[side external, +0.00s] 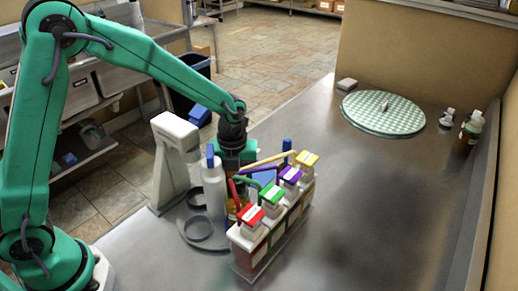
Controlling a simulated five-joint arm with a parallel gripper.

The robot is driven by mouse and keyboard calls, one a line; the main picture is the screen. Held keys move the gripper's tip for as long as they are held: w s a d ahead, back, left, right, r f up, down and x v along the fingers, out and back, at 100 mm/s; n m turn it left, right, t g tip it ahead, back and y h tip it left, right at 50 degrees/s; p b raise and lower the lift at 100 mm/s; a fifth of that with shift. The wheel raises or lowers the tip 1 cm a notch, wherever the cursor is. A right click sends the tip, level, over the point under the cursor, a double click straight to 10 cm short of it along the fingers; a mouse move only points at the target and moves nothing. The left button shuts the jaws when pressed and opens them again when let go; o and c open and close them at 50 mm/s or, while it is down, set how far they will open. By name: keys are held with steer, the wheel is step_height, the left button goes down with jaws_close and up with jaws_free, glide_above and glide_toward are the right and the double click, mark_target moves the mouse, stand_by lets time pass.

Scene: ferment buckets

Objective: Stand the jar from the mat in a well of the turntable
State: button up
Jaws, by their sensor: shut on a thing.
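My gripper (236,160) points down over the near-left part of the table, behind the coloured-lid containers. Its fingertips are mostly hidden. It is shut on what looks like an amber jar (232,206), of which only a strip shows between the white bottle and the containers. The grey turntable (190,241) lies below and left of it, with ring-shaped wells. An empty-looking well (198,229) shows at its front. I cannot tell whether the jar touches the turntable. The round green checked mat (405,122) lies far right, with a small pale thing on it.
A white bottle with a blue cap (212,190) stands at the turntable. A rack (262,245) of containers with coloured lids stands close right. A white stand (172,150) rises behind. Small bottles (470,132) stand far right. The middle right of the table is clear.

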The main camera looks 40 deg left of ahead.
steer(key=shift+f, duration=0.6)
stand_by(2.3)
steer(key=o, duration=1.7)
steer(key=shift+o, duration=0.2)
steer(key=shift+r, duration=0.1)
step_height(320, 180, up, 8)
stand_by(0.5)
stand_by(0.5)
